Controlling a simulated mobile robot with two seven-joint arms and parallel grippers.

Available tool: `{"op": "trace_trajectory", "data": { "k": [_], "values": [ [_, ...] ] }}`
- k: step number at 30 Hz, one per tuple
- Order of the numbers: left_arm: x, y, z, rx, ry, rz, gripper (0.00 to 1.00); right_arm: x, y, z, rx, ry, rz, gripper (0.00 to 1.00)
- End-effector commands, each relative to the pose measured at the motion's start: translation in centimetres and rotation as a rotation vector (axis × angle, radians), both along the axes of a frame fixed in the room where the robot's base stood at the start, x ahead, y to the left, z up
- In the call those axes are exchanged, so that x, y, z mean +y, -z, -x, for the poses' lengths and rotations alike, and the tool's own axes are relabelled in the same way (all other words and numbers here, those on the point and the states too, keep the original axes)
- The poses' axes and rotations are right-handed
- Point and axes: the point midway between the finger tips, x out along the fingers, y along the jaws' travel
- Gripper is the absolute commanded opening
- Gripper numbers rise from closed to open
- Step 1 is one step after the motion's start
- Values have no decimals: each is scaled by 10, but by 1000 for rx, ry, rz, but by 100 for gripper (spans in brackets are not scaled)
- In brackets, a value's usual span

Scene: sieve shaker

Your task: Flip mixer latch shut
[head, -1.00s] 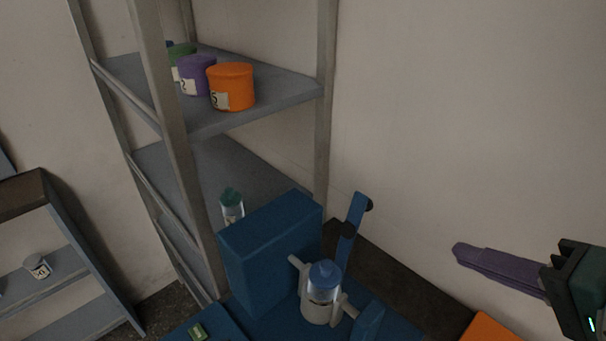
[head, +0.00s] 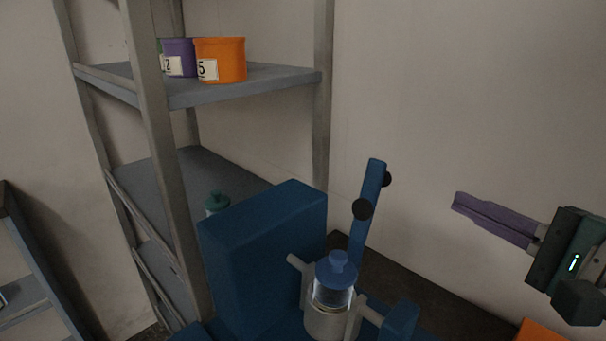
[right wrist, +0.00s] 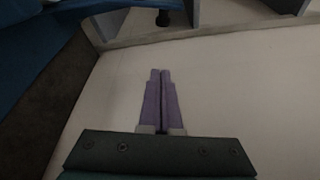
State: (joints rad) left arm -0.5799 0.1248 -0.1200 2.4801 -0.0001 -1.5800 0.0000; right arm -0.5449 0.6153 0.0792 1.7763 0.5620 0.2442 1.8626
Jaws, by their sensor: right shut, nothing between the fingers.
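The mixer is a blue machine (head: 262,255) at the bottom middle of the head view. Its blue latch arm (head: 368,205) with black round knobs stands raised, leaning slightly right. In front of it a clear jar with a blue lid (head: 336,272) sits in a grey holder (head: 325,322). My right gripper (head: 456,201), with purple fingers, is shut and empty, to the right of the latch and apart from it. In the right wrist view its fingers (right wrist: 160,72) are together with nothing between them. My left gripper is not in view.
A grey shelf rack (head: 245,90) stands behind the mixer, with an orange tub (head: 222,60) and a purple tub (head: 180,57) on it. A teal-lidded bottle (head: 216,202) is partly hidden behind the mixer. The space between gripper and latch is clear.

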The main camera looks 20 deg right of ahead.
Motion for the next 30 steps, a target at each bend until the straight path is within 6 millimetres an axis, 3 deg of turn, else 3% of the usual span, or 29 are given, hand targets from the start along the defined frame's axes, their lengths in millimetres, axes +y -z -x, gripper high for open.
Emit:
{"op": "trace_trajectory", "data": {
  "k": [8, 21, 24, 30],
  "values": [
    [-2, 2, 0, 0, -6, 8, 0, 2, 2, -22, -3, 1, 1, 0],
    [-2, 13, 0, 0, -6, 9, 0, 7, 9, -101, -3, 0, 2, 0],
    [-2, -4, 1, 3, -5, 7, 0, 23, 0, -94, 2, -1, -6, 0],
    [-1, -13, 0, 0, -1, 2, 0, 40, -2, -86, 2, -1, 0, 0]
  ]
}}
